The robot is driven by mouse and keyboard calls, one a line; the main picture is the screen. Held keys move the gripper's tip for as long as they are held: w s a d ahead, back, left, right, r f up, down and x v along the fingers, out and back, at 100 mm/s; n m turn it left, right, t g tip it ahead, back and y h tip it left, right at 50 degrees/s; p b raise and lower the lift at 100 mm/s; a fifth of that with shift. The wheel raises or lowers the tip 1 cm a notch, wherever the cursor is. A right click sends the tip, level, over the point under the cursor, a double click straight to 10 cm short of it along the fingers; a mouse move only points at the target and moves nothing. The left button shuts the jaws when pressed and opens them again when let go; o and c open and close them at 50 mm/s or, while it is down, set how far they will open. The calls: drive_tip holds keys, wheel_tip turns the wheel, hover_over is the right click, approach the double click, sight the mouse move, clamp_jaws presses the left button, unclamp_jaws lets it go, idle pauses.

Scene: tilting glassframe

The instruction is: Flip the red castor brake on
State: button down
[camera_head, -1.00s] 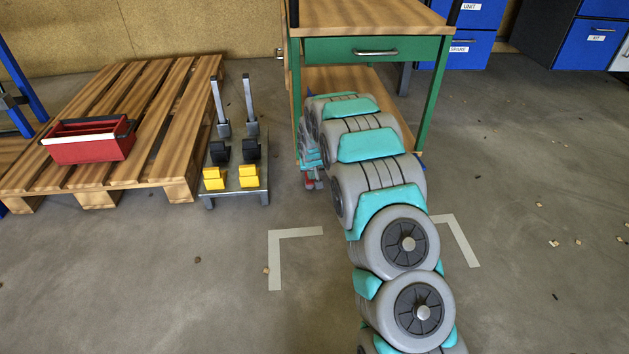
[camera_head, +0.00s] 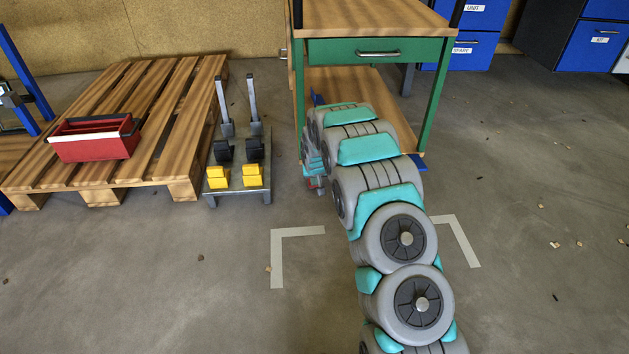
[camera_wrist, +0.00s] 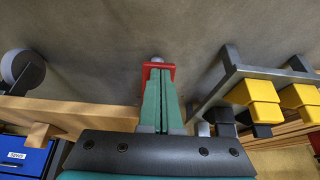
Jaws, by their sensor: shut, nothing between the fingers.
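The red castor brake (camera_wrist: 146,72) shows in the wrist view as a red frame-like part around the tips of my gripper (camera_wrist: 160,78), with a grey round end just beyond it. My gripper is shut, its two green fingers side by side with nothing between them. The tips overlap the red part; I cannot tell whether they touch it. In the head view a bit of red (camera_head: 315,184) shows low by the left front leg of the green trolley (camera_head: 325,51). My arm hides much of that corner, and the brake's position is unclear.
A metal stand (camera_head: 238,190) with yellow pedals and upright grey levers stands close left of the trolley. A wooden pallet (camera_head: 150,95) with a red toolbox (camera_head: 95,148) lies further left. Another castor wheel (camera_wrist: 24,68) shows in the wrist view. The right floor is mostly clear.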

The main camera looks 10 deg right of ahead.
drive_tip(key=shift+f, duration=0.1)
drive_tip(key=s+f+p+v, duration=0.1)
drive_tip(key=s+p+v, duration=0.1)
drive_tip(key=v, duration=1.1)
drive_tip(key=shift+s+r, duration=0.15)
drive_tip(key=shift+s, duration=0.3)
drive_tip(key=shift+a+r, duration=0.1)
drive_tip(key=shift+a, duration=0.05)
drive_tip(key=s+r+g+p, duration=0.25)
drive_tip(key=s+r, duration=0.55)
drive_tip(key=s, duration=0.4)
drive_tip(key=s+d+r+g+p, duration=0.1)
drive_tip(key=s+r+p, duration=0.2)
drive_tip(key=s+r, duration=0.75)
drive_tip(key=s+r+g+p, duration=0.2)
drive_tip(key=s+r, duration=0.4)
drive_tip(key=s, duration=0.7)
drive_tip(key=s+r+n+g+p, duration=0.1)
drive_tip(key=s+r, duration=0.3)
drive_tip(key=s, duration=1.1)
drive_tip(key=shift+s+r+g+p, duration=0.2)
drive_tip(key=shift+s+g+p, duration=0.15)
drive_tip(key=shift+p, duration=0.5)
drive_tip(key=shift+a, duration=0.15)
